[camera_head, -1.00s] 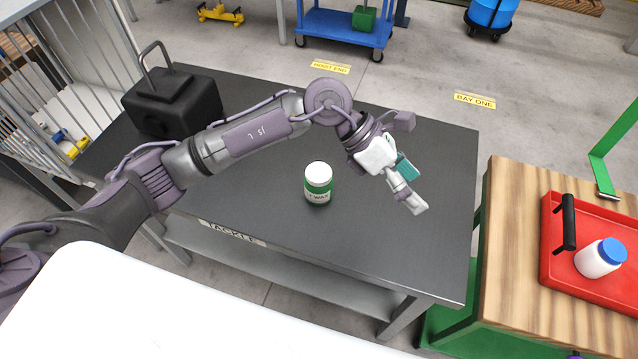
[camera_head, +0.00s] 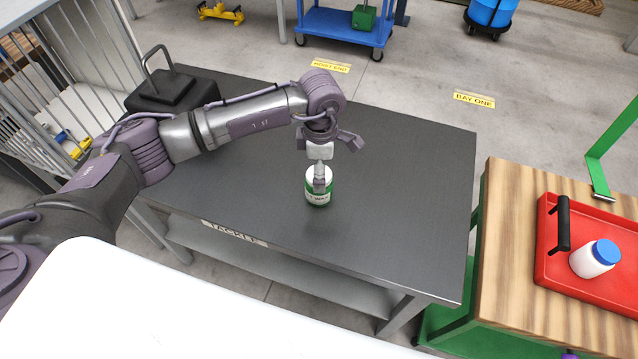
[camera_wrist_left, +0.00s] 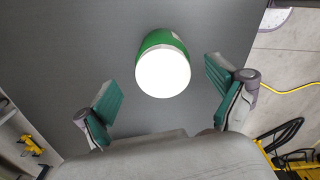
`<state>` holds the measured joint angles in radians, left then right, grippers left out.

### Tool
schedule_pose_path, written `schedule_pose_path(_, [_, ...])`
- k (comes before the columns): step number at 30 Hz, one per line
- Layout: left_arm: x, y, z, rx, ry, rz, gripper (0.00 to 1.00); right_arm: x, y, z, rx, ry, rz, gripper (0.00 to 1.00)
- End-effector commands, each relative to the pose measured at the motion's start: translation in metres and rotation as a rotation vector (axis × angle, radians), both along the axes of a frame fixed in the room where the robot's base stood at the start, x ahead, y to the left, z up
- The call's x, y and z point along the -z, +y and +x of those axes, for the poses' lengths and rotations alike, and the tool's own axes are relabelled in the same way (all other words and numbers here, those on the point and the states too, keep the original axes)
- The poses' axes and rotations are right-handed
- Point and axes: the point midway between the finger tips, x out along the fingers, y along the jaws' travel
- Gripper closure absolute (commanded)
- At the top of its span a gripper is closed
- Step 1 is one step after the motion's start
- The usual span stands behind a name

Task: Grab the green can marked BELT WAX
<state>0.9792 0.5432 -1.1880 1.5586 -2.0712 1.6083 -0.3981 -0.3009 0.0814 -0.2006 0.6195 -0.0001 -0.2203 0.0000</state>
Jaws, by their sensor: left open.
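The green can (camera_head: 318,196) has a white lid and a white label, of which "WAX" can be partly read. It stands upright on the dark table (camera_head: 400,200) marked TACKLE. In the left wrist view the can (camera_wrist_left: 155,42) shows its white lid toward the camera, ahead of the fingertips and between their lines. My left gripper (camera_head: 321,178) is open at the can's back side in the head view, with a finger overlapping the lid. The left wrist view shows its two teal-padded fingers (camera_wrist_left: 164,88) spread wide, apart from the can.
A black block with a handle (camera_head: 170,90) stands at the table's back left. A wooden-topped bench (camera_head: 505,260) at right holds a red tray (camera_head: 556,282) with a blue-capped white bottle (camera_head: 594,259). The table right of the can is clear.

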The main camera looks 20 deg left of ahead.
Motion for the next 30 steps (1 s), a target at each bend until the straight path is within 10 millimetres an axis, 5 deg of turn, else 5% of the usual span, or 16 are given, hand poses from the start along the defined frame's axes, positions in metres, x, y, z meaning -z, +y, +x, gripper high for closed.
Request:
schedule_pose_path(12, [0.050,0.002,-0.004,0.000,0.003,-0.001,0.05,-0.023,0.000,0.001,0.001,-0.001,0.000,0.60])
schedule_pose_path(20, [0.054,0.002,-0.003,0.000,0.001,-0.001,0.05,-0.023,0.000,0.001,0.001,-0.002,0.001,0.60])
schedule_pose_path(30, [0.053,0.002,-0.003,0.000,0.001,-0.001,0.59,-0.023,0.002,0.001,0.002,-0.002,0.003,0.60])
